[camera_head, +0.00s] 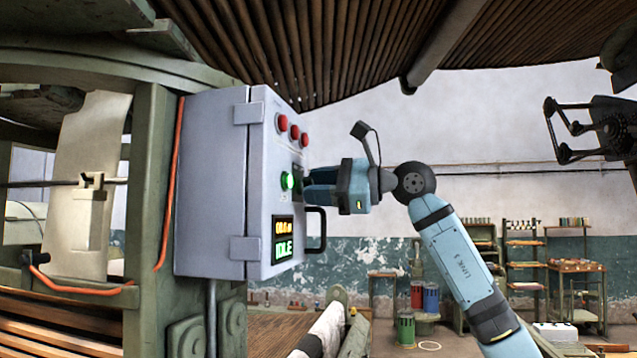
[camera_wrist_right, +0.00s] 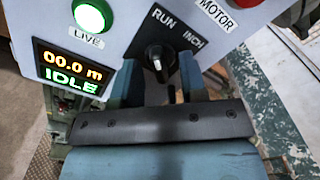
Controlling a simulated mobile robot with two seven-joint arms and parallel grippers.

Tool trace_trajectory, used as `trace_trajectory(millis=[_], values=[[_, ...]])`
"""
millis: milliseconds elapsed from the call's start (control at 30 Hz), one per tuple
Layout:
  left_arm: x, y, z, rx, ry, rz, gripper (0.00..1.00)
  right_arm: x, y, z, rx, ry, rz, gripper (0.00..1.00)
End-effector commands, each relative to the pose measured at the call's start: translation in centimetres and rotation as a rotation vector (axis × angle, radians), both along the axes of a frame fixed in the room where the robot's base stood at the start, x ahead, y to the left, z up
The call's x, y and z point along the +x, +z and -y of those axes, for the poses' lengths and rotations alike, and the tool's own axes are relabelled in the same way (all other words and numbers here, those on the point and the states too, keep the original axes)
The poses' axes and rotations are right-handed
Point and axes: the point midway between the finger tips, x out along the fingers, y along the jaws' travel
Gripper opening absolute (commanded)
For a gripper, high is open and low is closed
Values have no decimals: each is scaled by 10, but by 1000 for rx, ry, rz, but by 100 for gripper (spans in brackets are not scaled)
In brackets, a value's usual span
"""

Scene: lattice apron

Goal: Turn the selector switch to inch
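The selector switch (camera_wrist_right: 158,60) is a black knob on the grey control box (camera_head: 215,190), below the printed words RUN and INCH (camera_wrist_right: 193,41). A small pale mark shows on the knob, but I cannot tell for sure which word it points to. My right gripper (camera_head: 308,186) is at the box's front face. In the right wrist view its two blue fingers (camera_wrist_right: 157,72) stand open on either side of the knob, with gaps visible. In the head view the gripper hides the knob. My left gripper is not in view.
A lit green LIVE lamp (camera_wrist_right: 88,15) and a display (camera_head: 283,239) reading 00.0 m and IDLE are on the same face. Red buttons (camera_head: 282,123) sit above, and a dark door handle (camera_head: 316,230) sticks out below my gripper. Shelves (camera_head: 525,255) stand far behind.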

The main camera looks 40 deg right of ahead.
Motion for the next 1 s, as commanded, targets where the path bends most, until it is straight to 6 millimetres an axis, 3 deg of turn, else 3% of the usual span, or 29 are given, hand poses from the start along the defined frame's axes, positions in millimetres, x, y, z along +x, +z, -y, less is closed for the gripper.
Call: trace_trajectory(millis=[233, 400, 1000], values=[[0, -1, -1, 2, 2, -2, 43, 0, 0, 0, 0, 0, 0, 37], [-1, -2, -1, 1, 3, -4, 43, 0, 0, 0, 0, 0, 0, 0], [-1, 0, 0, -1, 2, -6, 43, 0, 0, 0, 121, -1, -105, 0]])
